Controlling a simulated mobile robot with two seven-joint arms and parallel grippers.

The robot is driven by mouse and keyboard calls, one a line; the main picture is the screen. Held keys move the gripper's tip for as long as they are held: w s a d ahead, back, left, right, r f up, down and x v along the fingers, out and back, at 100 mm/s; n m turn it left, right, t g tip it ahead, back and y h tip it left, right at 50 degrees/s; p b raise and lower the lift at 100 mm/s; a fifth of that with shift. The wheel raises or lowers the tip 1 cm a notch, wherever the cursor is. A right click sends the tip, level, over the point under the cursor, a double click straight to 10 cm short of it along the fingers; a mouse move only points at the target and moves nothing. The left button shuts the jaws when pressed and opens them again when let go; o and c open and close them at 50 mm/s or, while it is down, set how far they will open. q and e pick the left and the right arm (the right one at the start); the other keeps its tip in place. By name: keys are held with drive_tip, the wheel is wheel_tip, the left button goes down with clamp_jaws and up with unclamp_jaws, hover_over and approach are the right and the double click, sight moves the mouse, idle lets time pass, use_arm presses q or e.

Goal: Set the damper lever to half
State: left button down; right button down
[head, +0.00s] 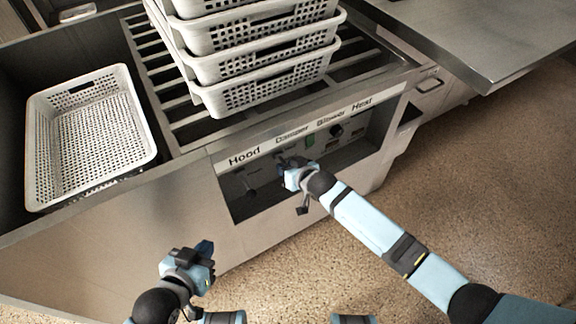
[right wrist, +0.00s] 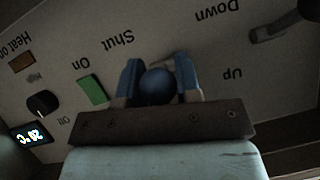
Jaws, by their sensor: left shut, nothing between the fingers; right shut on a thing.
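The damper lever shows in the right wrist view as a round dark-blue knob (right wrist: 157,87), below the upside-down word "Shut". My right gripper (right wrist: 158,72) has one finger on each side of the knob and is shut on it. In the head view my right gripper (head: 288,164) is at the control panel (head: 237,182), under the "Damper" label, and covers most of the lever. The lever's shaft and exact setting are hidden. My left gripper (head: 208,254) is shut and empty, in front of the cabinet, apart from the panel.
The hood lever (right wrist: 275,32) is beside the damper, between "Up" and "Down". A green switch (right wrist: 92,91) and a black dial (right wrist: 42,103) are on the other side. Stacked white baskets (head: 265,88) stand on the slatted top; another basket (head: 140,110) sits left.

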drive_tip(key=c, duration=0.9)
unclamp_jaws()
drive_tip(key=shift+a, duration=0.1)
drive_tip(key=shift+s+r, duration=0.1)
use_arm(q)
drive_tip(key=p, duration=0.3)
drive_tip(key=shift+s+a+r+g, duration=0.1)
drive_tip(key=shift+s+a+g, duration=0.05)
drive_tip(key=shift+a+g, duration=0.15)
use_arm(e)
drive_tip(key=v, duration=1.3)
drive_tip(key=shift+s+d+r, duration=0.1)
drive_tip(key=shift+d, duration=0.2)
